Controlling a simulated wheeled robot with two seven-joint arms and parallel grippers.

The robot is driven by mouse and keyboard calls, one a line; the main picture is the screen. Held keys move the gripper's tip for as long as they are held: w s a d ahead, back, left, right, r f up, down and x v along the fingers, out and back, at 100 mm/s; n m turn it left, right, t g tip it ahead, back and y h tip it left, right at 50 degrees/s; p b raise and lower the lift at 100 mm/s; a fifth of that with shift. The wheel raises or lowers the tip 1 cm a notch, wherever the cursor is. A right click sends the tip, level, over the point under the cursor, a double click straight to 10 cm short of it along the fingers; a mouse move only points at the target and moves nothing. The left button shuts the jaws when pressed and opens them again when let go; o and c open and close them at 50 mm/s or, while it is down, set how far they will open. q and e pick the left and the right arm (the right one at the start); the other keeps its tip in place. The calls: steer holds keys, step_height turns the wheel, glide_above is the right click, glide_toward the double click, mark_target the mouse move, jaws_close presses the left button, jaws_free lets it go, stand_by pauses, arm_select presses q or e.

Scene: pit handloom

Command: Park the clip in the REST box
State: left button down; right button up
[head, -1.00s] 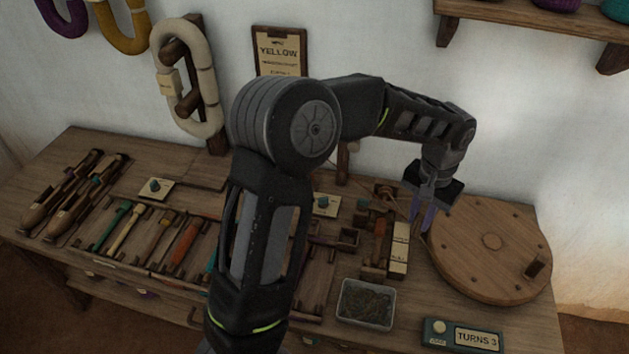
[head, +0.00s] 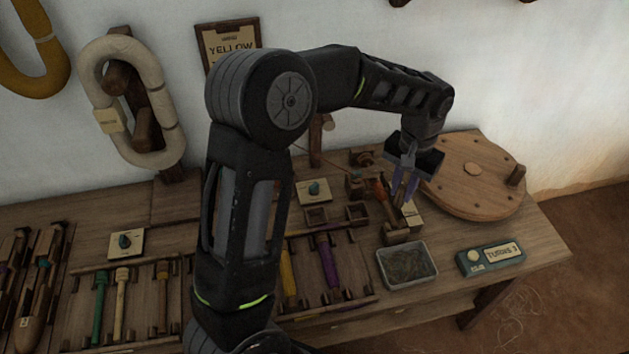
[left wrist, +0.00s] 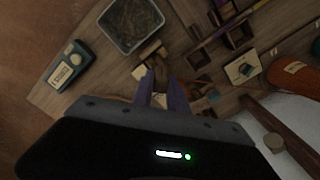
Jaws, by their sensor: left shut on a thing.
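My left gripper (head: 404,187) is shut, with purple fingers pointing down, above the right part of the bench. In the left wrist view its fingertips (left wrist: 162,88) close around a small brownish thing, which I take for the clip (left wrist: 160,67); it is mostly hidden. Just below the fingers stands a small wooden box (head: 396,234) with a pale label (head: 412,216). The label is too small to read, so I cannot tell whether it is the REST box. The fingers look apart from it. My right gripper is not in view.
A metal tray of dark scraps (head: 408,279) and a green counter reading TURNS 3 (head: 491,257) stand in front. A round wooden disc with a peg (head: 460,190) is at right. Small open boxes (head: 330,219) and racks of coloured tools (head: 120,300) lie left.

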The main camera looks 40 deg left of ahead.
arm_select(q)
steer(key=shift+a, duration=0.2)
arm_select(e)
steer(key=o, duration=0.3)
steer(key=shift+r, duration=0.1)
arm_select(q)
steer(key=shift+s+a+n, duration=0.15)
steer(key=shift+a+n, duration=0.2)
steer(key=shift+n, duration=0.35)
steer(key=s+a+n+p, duration=0.2)
steer(key=s+a+n, duration=0.2)
steer(key=n, duration=0.9)
steer(key=s+a+n+p, duration=0.2)
steer(key=s+a+n, duration=0.3)
steer(key=a+n, duration=0.6)
steer(key=n, duration=0.3)
steer(key=shift+s+f+p, duration=0.3)
steer(key=shift+f+p, duration=0.1)
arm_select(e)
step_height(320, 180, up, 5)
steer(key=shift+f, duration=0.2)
arm_select(q)
steer(key=shift+a+f, duration=0.1)
steer(key=shift+f, duration=0.05)
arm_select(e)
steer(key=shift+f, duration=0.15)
